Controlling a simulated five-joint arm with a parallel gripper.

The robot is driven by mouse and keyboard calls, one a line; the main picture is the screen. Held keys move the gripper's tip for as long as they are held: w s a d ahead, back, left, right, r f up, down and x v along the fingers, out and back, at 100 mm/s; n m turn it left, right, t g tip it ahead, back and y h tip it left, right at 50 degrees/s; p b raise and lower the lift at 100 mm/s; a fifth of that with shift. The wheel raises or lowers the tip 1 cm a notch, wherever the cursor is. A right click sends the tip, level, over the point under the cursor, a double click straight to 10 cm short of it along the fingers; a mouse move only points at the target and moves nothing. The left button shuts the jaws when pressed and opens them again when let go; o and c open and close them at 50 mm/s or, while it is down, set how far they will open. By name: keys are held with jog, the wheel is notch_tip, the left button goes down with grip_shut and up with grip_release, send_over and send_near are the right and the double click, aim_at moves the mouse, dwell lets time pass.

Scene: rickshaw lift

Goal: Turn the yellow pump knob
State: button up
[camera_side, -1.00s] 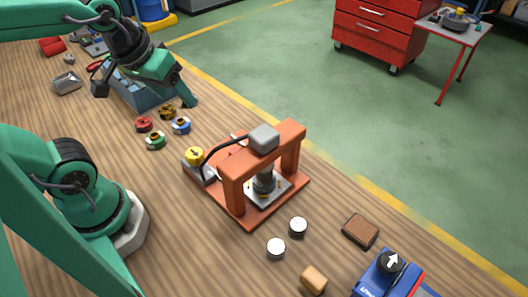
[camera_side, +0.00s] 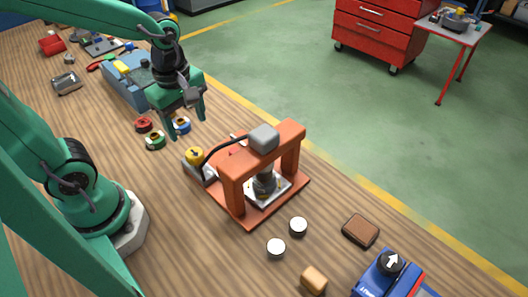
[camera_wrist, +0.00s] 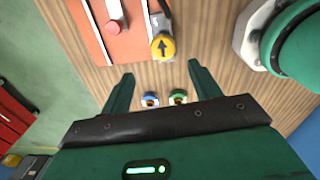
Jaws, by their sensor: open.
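The yellow pump knob (camera_side: 194,156) sits on the grey pump at the left side of the orange press (camera_side: 232,196). In the wrist view the knob (camera_wrist: 163,47) carries a black arrow that points toward the top of the picture. My gripper (camera_side: 187,128) is open and empty, pointing down above the table, up and left of the knob in the side view. In the wrist view my gripper (camera_wrist: 161,68) has its fingertips spread, one on each side of the knob's line, with the knob just beyond them. The gripper is not touching it.
Rings in blue (camera_wrist: 150,100), green (camera_side: 155,140) and red (camera_side: 143,125) lie near my gripper. Two white discs (camera_side: 298,227), brown blocks (camera_side: 360,230) and a blue device (camera_side: 372,280) lie at lower right.

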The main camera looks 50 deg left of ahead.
aim_at(194, 153)
jog(key=shift+f+n+g, duration=0.3)
jog(key=shift+f+n, duration=0.2)
jog(key=shift+n, duration=0.5)
jog(key=shift+f, duration=0.15)
jog(key=shift+f, duration=3.75)
jog(key=c, duration=1)
